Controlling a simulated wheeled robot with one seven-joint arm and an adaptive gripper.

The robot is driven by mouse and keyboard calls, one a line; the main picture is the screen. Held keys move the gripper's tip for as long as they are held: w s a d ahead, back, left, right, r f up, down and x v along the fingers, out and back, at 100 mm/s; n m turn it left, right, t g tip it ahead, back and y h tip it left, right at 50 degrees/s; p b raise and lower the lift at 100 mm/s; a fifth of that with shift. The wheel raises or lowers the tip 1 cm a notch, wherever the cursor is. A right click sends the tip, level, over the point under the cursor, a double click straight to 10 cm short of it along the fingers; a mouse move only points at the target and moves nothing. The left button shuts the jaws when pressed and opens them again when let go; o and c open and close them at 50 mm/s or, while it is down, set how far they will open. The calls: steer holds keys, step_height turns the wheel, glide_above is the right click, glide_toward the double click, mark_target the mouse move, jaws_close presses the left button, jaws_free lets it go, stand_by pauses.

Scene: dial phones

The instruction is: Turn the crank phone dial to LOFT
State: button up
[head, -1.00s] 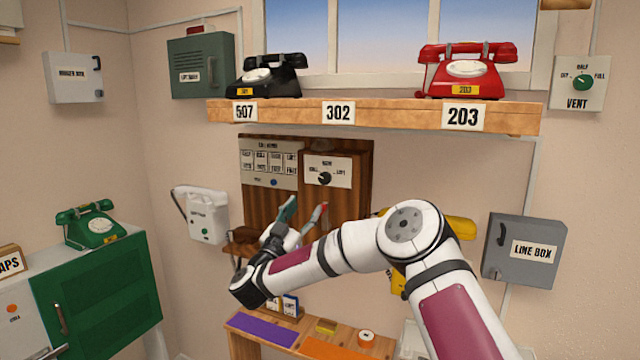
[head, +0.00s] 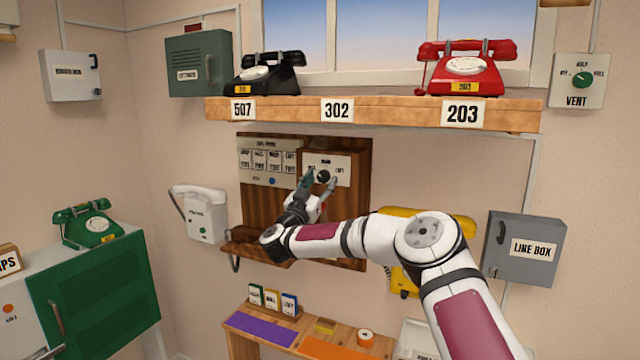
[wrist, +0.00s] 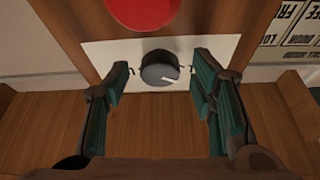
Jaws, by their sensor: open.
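The crank phone dial (head: 323,176) is a black round knob on a white plate (head: 343,166) on a wooden box. The plate has a label on the left, one on top, and LOFT (head: 341,171) on the right. I see gaps between fingers and knob. The plate's side labels are mostly hidden by the fingers there.
A red round part (wrist: 143,10) is close by in the wrist view. A card panel (head: 268,160) adjoins the box on the left. A wooden shelf (head: 375,112) with black and red phones runs above. A yellow phone (head: 400,280) hangs behind my arm.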

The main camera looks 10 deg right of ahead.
steer(key=shift+c, duration=0.6)
steer(key=c, duration=1)
